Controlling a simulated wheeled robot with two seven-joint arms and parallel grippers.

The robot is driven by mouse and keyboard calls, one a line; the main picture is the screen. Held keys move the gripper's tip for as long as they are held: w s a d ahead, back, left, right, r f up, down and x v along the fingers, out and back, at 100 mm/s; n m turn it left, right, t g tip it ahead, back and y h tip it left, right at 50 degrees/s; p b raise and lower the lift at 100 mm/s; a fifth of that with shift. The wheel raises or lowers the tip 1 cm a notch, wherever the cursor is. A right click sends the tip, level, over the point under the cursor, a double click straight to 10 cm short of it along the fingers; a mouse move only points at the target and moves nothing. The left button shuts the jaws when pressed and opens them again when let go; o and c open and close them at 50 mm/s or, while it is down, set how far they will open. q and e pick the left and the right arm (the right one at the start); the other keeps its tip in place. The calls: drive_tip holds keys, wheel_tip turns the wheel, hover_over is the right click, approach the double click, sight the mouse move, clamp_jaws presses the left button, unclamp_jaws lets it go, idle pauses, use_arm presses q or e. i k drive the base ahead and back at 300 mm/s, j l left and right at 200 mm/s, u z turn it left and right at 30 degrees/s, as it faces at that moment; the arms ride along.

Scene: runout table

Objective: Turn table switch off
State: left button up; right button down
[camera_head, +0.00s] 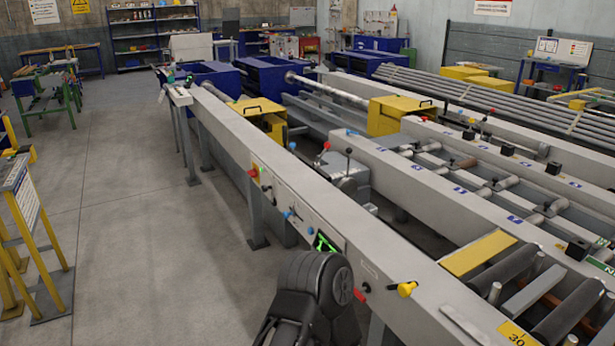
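The long grey runout table (225,118) runs from the lower right to the back left. Its near side face carries several small controls. These include a red knob (253,172), a second red knob (362,295), a yellow knob (405,289) and a small dark panel with green marks (324,242). I cannot tell which control is the table switch, or its position. A dark ribbed part of my own arm is at the bottom centre, in front of the table's side, and covers part of it. I see no fingertips of either gripper.
A yellow-framed stand (28,205) is at the left edge. Open concrete floor (130,240) lies between it and the table. Rollers (500,262) and yellow blocks (398,115) sit on the machine to the right. Shelves (155,38) and benches line the back wall.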

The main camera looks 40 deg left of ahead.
sight(252, 173)
drive_tip(key=u, duration=1.7)
drive_tip(key=i+z, duration=0.1)
drive_tip(key=z, duration=0.55)
drive_tip(key=i+j+z, duration=0.35)
drive_tip(key=j+z, duration=0.15)
drive_tip(key=i+j+z, duration=0.25)
drive_tip(key=j, duration=0.2)
drive_tip(key=j+z, duration=0.25)
drive_tip(key=i+j, duration=0.1)
drive_tip(key=j, duration=0.3)
drive_tip(key=i+j, duration=0.15)
drive_tip(key=j, duration=0.25)
drive_tip(key=i+j+z, duration=0.1)
drive_tip(key=j, duration=0.35)
drive_tip(key=i+j, duration=0.1)
drive_tip(key=j, duration=0.3)
drive_tip(key=i+j, duration=0.1)
drive_tip(key=j, duration=0.3)
drive_tip(key=i+j, duration=0.1)
drive_tip(key=j, duration=0.35)
drive_tip(key=z, duration=0.05)
